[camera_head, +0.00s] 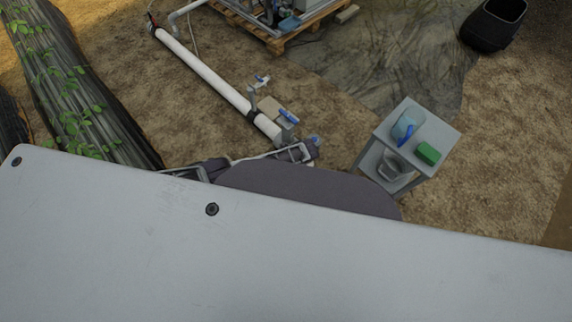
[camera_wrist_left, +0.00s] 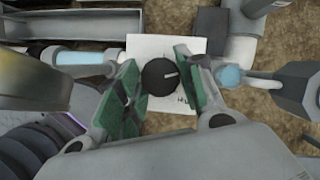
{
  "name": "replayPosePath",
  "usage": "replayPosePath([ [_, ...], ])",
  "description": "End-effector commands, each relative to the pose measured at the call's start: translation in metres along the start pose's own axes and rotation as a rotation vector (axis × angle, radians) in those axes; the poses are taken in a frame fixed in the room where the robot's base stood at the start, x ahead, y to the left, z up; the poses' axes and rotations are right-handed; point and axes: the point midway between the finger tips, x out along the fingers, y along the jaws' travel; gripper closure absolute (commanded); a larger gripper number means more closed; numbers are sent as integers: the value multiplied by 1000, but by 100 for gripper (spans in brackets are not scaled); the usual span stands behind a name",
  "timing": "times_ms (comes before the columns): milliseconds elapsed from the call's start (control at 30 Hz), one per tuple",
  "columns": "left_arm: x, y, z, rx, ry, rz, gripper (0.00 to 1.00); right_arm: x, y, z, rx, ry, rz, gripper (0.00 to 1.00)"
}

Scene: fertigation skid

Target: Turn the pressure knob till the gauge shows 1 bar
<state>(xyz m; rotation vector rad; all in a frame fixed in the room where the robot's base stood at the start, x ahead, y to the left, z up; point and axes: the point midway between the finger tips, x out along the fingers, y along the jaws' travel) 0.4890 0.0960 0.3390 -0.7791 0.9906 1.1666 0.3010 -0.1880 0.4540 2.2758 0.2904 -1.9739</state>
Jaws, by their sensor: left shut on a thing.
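My right gripper is in neither view.
A white pipe (camera_head: 208,72) with blue-handled valves (camera_head: 288,116) runs over bare soil in the head view. A small grey table (camera_head: 440,135) holds a spray bottle and a green block (camera_head: 428,153). A pallet (camera_head: 275,42) and a black bin (camera_head: 493,25) stand farther back.

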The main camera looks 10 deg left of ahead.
Motion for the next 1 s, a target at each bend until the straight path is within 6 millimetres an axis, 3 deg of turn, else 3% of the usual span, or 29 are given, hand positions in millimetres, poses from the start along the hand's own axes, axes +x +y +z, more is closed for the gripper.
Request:
replayPosePath([
  [233,0,0,-1,0,2,0,86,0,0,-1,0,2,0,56],
  [267,0,0,-1,0,2,0,61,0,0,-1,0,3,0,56],
  [433,0,0,-1,-1,2,0,41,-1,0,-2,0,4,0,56],
  [1000,-4,0,-1,-1,1,0,41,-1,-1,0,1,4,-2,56],
])
